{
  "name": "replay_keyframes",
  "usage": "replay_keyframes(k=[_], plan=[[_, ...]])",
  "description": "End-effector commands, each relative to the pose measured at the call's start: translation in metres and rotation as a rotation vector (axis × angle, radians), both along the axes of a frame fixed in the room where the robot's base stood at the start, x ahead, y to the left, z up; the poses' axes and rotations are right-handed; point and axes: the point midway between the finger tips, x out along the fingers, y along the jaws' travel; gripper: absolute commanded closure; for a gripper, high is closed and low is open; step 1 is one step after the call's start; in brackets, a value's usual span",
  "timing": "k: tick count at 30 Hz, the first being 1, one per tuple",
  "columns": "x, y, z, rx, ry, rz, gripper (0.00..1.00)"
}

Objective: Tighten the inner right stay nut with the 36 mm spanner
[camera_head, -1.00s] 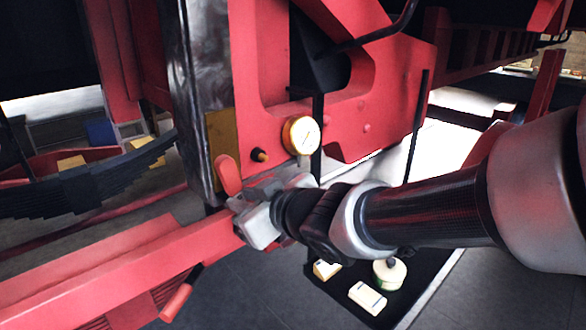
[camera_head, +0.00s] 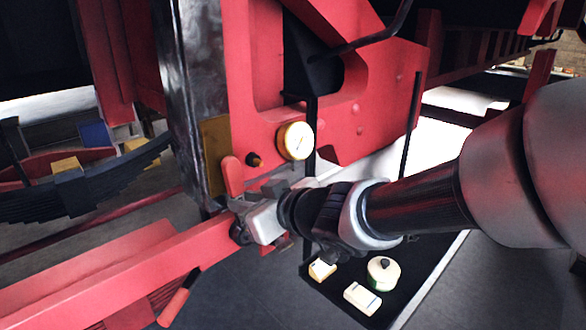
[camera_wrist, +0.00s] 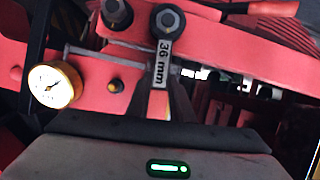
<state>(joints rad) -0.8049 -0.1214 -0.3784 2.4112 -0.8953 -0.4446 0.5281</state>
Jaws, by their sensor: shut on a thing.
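My gripper (camera_wrist: 160,103) is shut on the 36 mm spanner (camera_wrist: 161,50), whose pale "36 mm" label shows in the wrist view. The spanner's head overlaps a dark nut (camera_wrist: 168,20) on the red bar; it looks to be around it, but how deep it sits cannot be told. A second dark nut (camera_wrist: 115,13) is to the left, apart from the spanner. Which nut is the inner right one is not marked. In the head view my gripper (camera_head: 250,218) is at the red bar's end, below the gauge, and largely hides the spanner.
A brass-rimmed gauge (camera_head: 295,141) and a dark knob (camera_head: 254,160) are close above my gripper. The red bar (camera_head: 120,272) runs to the lower left, with a red-handled tool (camera_head: 178,302) by it. A dark tray (camera_head: 330,296) with small containers is below my arm.

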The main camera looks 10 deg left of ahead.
Motion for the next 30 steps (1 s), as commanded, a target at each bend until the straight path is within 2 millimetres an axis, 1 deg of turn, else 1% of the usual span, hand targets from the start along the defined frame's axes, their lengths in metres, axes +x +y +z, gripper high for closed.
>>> replay_keyframes(k=[7, 17, 21, 25, 30], plan=[[0.010, -0.008, 0.001, 0.067, 0.077, -0.002, 1.00], [0.011, -0.009, 0.001, 0.085, 0.098, -0.001, 1.00], [0.016, -0.014, 0.000, 0.115, 0.133, -0.004, 1.00], [0.014, -0.012, 0.000, 0.115, 0.131, 0.000, 1.00], [0.009, -0.008, 0.000, 0.079, 0.085, 0.001, 1.00]])
